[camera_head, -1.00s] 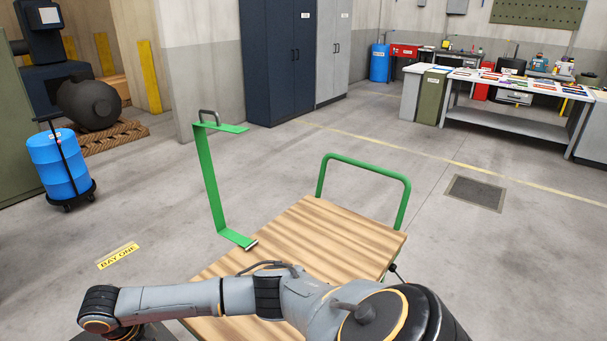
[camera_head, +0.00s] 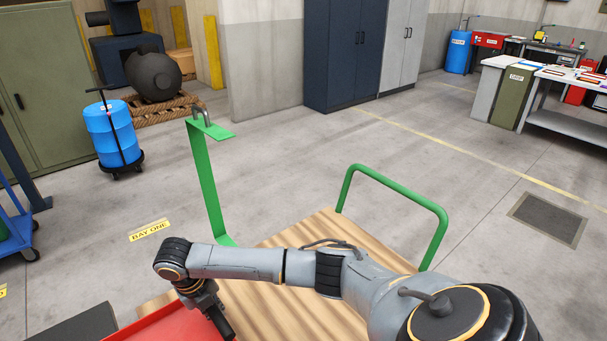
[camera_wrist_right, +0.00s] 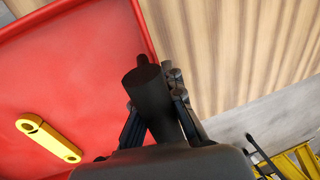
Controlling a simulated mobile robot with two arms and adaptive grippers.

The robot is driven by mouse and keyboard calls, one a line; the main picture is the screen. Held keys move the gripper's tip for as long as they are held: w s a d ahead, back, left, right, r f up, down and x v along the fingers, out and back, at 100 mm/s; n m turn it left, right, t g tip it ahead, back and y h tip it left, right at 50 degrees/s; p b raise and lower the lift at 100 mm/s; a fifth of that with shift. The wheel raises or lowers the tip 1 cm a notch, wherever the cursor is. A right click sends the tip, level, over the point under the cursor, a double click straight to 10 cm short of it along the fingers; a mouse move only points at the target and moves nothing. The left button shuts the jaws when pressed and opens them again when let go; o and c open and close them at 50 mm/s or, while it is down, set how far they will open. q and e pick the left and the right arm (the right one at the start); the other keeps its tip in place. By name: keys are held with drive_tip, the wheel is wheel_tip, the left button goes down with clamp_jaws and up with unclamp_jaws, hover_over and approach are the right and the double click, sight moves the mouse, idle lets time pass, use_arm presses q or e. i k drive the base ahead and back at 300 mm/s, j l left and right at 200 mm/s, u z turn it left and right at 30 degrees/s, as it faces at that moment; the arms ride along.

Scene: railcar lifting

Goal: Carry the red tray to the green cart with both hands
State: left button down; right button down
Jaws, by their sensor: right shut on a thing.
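The red tray (camera_head: 165,326) shows at the lower left in the head view, cut off by the bottom edge. In the right wrist view the tray (camera_wrist_right: 70,70) fills the left side and holds a yellow wrench-like part (camera_wrist_right: 48,140). My right gripper (camera_head: 214,312) is at the tray's right edge. In the right wrist view my right gripper (camera_wrist_right: 156,106) is shut around a black handle (camera_wrist_right: 143,85) at that edge. The green cart has a wooden deck (camera_head: 290,300) and a green push bar (camera_head: 400,190). Whether the tray touches the deck cannot be told. My left gripper is not in view.
A green C-shaped hook frame (camera_head: 206,185) with a grey shackle stands up by the deck's far left. A blue drum (camera_head: 112,135) on a dolly and a green cabinet (camera_head: 50,90) are at left. Floor beyond the cart is clear.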

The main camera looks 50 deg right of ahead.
sight(282, 309)
drive_tip(key=l, duration=0.6)
drive_tip(key=k+l, duration=0.15)
drive_tip(key=l, duration=1.1)
